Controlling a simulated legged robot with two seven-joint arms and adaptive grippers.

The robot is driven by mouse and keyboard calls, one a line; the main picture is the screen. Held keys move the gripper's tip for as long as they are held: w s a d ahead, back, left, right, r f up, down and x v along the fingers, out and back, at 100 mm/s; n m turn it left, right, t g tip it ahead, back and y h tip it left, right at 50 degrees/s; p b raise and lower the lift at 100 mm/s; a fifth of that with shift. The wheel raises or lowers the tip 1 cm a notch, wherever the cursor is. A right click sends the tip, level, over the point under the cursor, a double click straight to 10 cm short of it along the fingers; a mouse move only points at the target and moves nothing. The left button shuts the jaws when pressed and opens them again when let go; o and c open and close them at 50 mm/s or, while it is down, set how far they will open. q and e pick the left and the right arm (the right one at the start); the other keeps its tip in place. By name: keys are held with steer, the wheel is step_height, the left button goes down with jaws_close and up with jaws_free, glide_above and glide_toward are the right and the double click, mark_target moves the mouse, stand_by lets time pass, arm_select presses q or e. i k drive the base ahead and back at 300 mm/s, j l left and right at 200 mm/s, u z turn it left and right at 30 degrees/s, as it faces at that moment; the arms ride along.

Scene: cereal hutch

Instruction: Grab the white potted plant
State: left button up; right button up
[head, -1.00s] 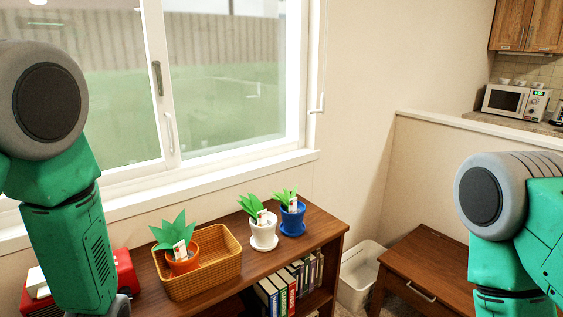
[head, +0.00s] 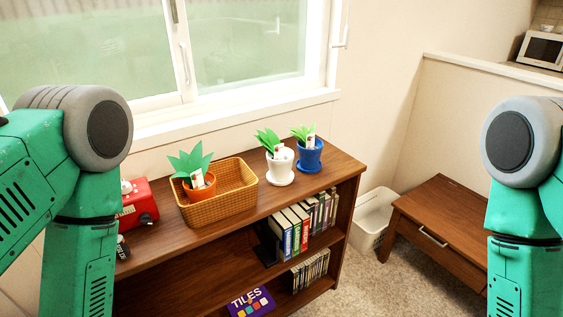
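The white potted plant (head: 280,166) stands upright on a white saucer on top of the wooden shelf unit (head: 160,252), below the window. It has green leaves and a small tag. A blue potted plant (head: 309,156) stands just right of it. An orange potted plant (head: 199,186) sits in a wicker basket (head: 222,208) to its left. My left arm is at the left of the head view and my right arm at the right edge. Both point downward, well apart from the plants. Neither gripper shows in the frame.
A red box-like object (head: 137,204) sits at the shelf's left end. Books (head: 288,232) and a TILES box (head: 250,303) fill lower shelves. A white bin (head: 372,219) and a low wooden table (head: 450,217) stand to the right. Some carpet between is bare.

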mark_target(280, 158)
steer(key=i+l+u, duration=0.1)
steer(key=u, duration=0.5)
steer(key=i+l+u, duration=0.25)
steer(key=l, duration=0.45)
steer(key=l+u, duration=0.25)
steer(key=l, duration=0.4)
steer(key=i+l+u, duration=0.1)
steer(key=l+u, duration=0.15)
steer(key=l, duration=0.5)
